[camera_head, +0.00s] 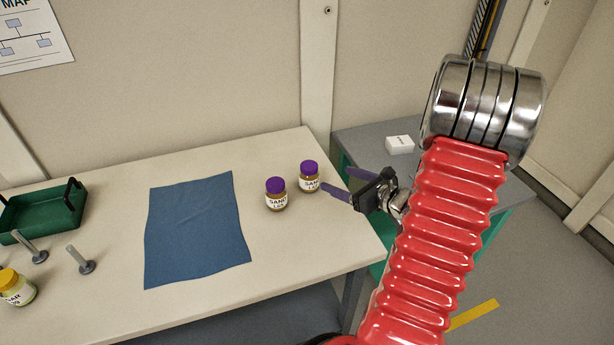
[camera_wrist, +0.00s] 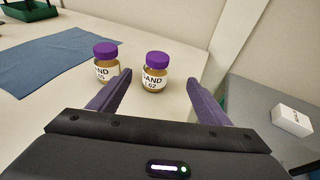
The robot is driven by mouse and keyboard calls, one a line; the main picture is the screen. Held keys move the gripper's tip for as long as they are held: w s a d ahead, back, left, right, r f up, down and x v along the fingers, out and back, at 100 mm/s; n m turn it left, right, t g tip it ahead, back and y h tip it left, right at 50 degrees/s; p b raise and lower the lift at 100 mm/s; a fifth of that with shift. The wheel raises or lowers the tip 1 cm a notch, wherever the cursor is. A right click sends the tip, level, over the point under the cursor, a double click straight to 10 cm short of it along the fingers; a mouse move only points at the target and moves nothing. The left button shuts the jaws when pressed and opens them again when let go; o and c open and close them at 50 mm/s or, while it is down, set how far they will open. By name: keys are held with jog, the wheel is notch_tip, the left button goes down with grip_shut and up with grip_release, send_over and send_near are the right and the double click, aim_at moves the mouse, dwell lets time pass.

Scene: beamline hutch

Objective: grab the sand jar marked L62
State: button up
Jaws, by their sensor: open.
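Two sand jars with purple lids and white labels stand upright on the table (camera_head: 310,240). In the wrist view the label of the right one reads L62; this sand jar marked L62 (camera_wrist: 154,74) also shows in the head view (camera_head: 309,178), nearer the table's right end. The other sand jar (camera_head: 276,194) stands to its left; it shows in the wrist view too (camera_wrist: 105,64), its number partly hidden by a finger. My gripper (camera_head: 335,188) is open and empty. In the wrist view the L62 jar appears between its purple fingers (camera_wrist: 160,85), beyond the tips.
A blue cloth (camera_head: 197,232) lies left of the jars. Further left are a green tray (camera_head: 45,213), two grey posted stands (camera_head: 82,262) and a yellow-lidded jar (camera_head: 16,288). A white box (camera_head: 399,145) sits on a grey surface at the right.

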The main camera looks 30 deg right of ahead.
aim_at(309, 168)
jog(key=shift+a, duration=0.1)
jog(key=shift+x, duration=4.35)
jog(key=shift+w+a, duration=0.15)
jog(key=x, duration=0.5)
jog(key=shift+a+r, duration=0.1)
jog(key=shift+a, duration=0.05)
jog(key=shift+c, duration=0.5)
jog(key=c, duration=1.3)
jog(key=shift+r, duration=0.1)
jog(key=shift+r, duration=4.95)
